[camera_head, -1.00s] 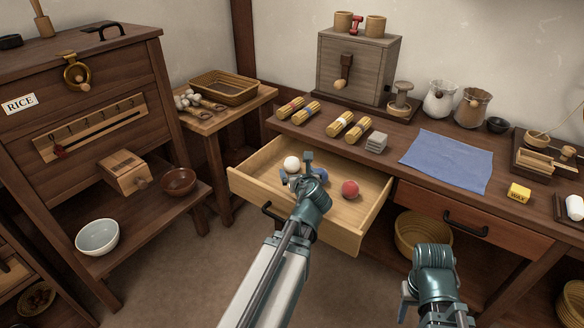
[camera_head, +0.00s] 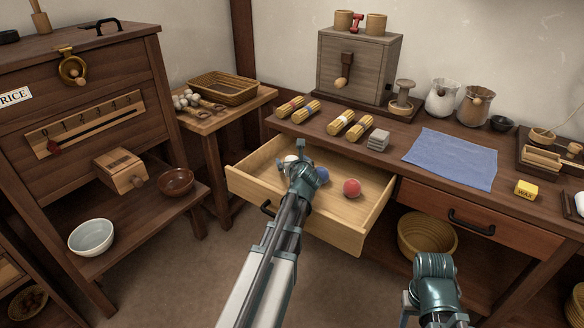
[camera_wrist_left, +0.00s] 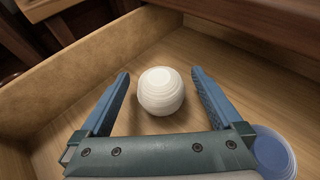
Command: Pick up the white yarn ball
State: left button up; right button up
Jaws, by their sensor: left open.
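The white yarn ball (camera_wrist_left: 161,91) lies on the floor of the open drawer (camera_head: 336,229). In the left wrist view it sits between the two blue fingers of my left gripper (camera_wrist_left: 160,92), with a gap on each side. The left gripper (camera_head: 300,162) is open and reaches into the drawer. In the head view it hides most of the white ball (camera_head: 290,159). My right gripper is at the bottom right of the head view, and its fingers are mostly hidden.
A blue ball (camera_head: 321,175) lies close to the right of my left gripper, and a red ball (camera_head: 352,187) lies farther right. The drawer walls surround them. The counter above holds several bundles, a grey block (camera_head: 378,140) and a blue cloth (camera_head: 452,158).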

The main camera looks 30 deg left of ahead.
aim_at(292, 158)
pick_arm(q)
jog(key=c, duration=1.4)
jog(key=shift+o, duration=0.2)
jog(key=shift+r, duration=0.15)
jog(key=shift+r+p, duration=0.55)
jog(key=shift+p, duration=0.2)
notch_tip(292, 158, up, 3)
jog(key=p, duration=0.3)
jog(key=s+d, duration=0.2)
jog(key=d, duration=0.2)
jog(key=s+d, duration=0.2)
jog(key=d, duration=0.3)
jog(key=s+d, duration=0.3)
jog(key=d, duration=0.2)
jog(key=shift+s+d+r+p, duration=0.1)
jog(key=shift+r+p, duration=0.2)
